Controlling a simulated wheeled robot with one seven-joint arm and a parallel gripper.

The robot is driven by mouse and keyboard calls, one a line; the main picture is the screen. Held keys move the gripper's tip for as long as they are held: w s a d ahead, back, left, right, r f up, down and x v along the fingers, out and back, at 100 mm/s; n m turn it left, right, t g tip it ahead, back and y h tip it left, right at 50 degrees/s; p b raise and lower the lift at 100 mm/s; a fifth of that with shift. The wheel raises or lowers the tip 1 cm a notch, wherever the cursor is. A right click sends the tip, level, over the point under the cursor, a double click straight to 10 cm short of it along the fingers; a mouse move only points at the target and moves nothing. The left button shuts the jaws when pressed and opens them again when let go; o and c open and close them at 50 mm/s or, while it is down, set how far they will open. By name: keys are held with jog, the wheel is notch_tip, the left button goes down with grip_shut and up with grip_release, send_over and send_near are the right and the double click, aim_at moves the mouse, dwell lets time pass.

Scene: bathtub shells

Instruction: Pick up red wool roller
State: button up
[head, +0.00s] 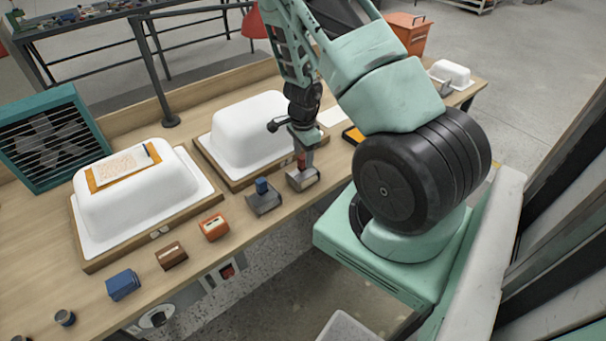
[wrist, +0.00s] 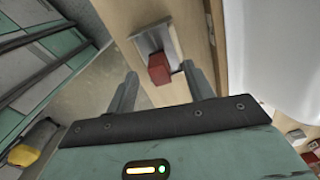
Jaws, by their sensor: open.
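The red wool roller (head: 301,160) is at the front edge of the bench, a small red block on a grey metal base (head: 303,180). In the wrist view its red block (wrist: 158,70) and grey plate (wrist: 150,42) show ahead, between the fingertips in the picture. My gripper (wrist: 160,76) is open and empty, its two fingers apart. In the head view my gripper (head: 304,143) points down over the roller and partly covers it. I cannot tell whether the fingers are level with the red block.
A similar blue-topped roller (head: 263,195) stands just left. Orange (head: 214,227), brown (head: 171,256) and blue (head: 123,285) blocks line the front edge. White tub shells (head: 253,130) (head: 135,195) on wooden boards stand behind. An orange bin (head: 408,35) is farther back.

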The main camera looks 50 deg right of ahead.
aim_at(303, 164)
notch_tip(303, 164, down, 5)
jog(key=shift+r+p, duration=0.1)
jog(key=shift+p, duration=0.2)
grip_shut()
notch_tip(303, 164, up, 10)
jog(key=shift+r, duration=0.1)
jog(key=c, duration=0.7)
grip_release()
jog(key=shift+c, duration=1.2)
